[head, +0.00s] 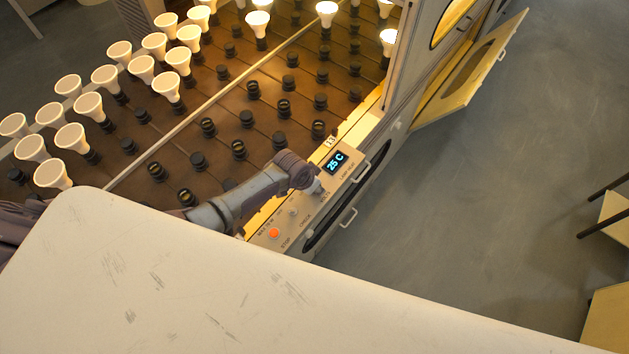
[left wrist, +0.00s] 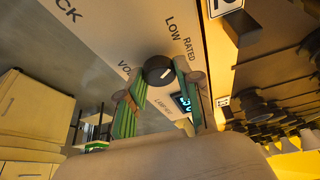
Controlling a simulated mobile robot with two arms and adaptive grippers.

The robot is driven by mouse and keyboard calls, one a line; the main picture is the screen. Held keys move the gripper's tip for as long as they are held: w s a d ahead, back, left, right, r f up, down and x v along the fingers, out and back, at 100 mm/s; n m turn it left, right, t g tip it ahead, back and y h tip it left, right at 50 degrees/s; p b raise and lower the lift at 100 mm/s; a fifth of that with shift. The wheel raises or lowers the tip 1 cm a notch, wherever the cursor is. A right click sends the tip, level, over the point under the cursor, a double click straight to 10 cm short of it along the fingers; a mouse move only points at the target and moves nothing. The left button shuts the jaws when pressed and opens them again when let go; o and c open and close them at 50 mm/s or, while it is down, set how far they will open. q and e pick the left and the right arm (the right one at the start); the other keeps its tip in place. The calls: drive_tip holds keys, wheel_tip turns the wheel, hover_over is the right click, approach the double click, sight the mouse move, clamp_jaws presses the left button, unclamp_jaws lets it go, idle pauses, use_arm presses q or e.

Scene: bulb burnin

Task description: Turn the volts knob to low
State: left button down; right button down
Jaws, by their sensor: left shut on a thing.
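The volts knob (left wrist: 158,70) is a round black knob with a white pointer mark, seen in the left wrist view. The mark slants up and right, toward the RATED label rather than the LOW label (left wrist: 172,24). My left gripper (left wrist: 160,72) has its green-padded fingers on both sides of the knob and is shut on it. In the head view, my left gripper (head: 315,187) reaches down to the control panel (head: 300,222) beside the VOLTS label, and it hides the knob there. My right gripper is in neither view.
A lit display (head: 336,161) reading 25 C sits near the gripper on the panel. An orange button (head: 274,233) is at the panel's near end. Rows of bulbs and sockets fill the rack behind.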

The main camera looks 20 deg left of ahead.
use_arm(q)
drive_tip(key=shift+n+p, duration=0.35)
drive_tip(key=shift+n, duration=0.25)
drive_tip(key=shift+y, duration=0.3)
drive_tip(key=c, duration=0.8)
unclamp_jaws()
drive_tip(key=shift+o, duration=0.2)
drive_tip(key=shift+r, duration=0.1)
drive_tip(key=v, duration=1.1)
drive_tip(key=shift+s+r, duration=0.25)
drive_tip(key=shift+r, duration=0.05)
